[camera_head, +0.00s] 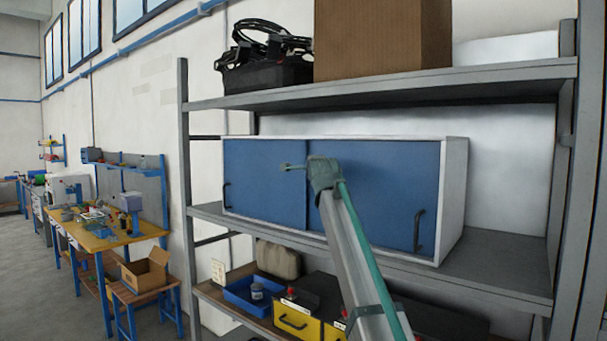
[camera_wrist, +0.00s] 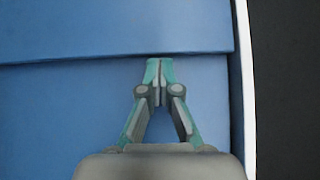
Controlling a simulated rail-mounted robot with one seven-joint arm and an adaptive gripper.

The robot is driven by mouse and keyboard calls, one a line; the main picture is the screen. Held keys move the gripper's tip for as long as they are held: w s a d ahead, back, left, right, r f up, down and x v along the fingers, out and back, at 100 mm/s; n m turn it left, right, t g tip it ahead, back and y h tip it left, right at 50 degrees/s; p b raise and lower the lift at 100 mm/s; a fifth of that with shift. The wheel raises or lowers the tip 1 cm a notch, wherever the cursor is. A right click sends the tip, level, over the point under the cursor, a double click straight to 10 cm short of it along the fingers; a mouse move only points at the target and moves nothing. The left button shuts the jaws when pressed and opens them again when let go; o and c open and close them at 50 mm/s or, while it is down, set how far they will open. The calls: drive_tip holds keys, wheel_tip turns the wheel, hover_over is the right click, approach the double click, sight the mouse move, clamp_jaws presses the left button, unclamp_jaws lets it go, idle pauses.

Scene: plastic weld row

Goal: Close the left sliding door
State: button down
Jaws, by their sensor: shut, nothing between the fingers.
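A white cabinet (camera_head: 452,200) with two blue sliding doors stands on the middle shelf. The left door (camera_head: 262,185) covers the left part of the front, with a black handle (camera_head: 227,196) near its left edge. The right door (camera_head: 385,185) covers the rest, with a handle (camera_head: 419,230) near its right edge. I see no open gap. My gripper (camera_head: 285,167) is shut and empty, in front of the doors near where they meet. In the wrist view, its fingertips (camera_wrist: 158,66) lie just below the seam between two blue panels; I cannot tell whether they touch.
The grey shelf (camera_head: 500,265) has bare room right of the cabinet. A cardboard box (camera_head: 380,40) and a dark cable bundle (camera_head: 262,55) stand on the shelf above. Below are a blue tray (camera_head: 245,295) and a yellow drawer box (camera_head: 295,320). A rack post (camera_head: 186,180) stands left of the cabinet.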

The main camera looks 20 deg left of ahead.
drive_tip(key=shift+w+a+r, duration=0.1)
drive_tip(key=shift+w+a, duration=0.05)
drive_tip(key=shift+a, duration=0.35)
drive_tip(key=shift+d, duration=0.1)
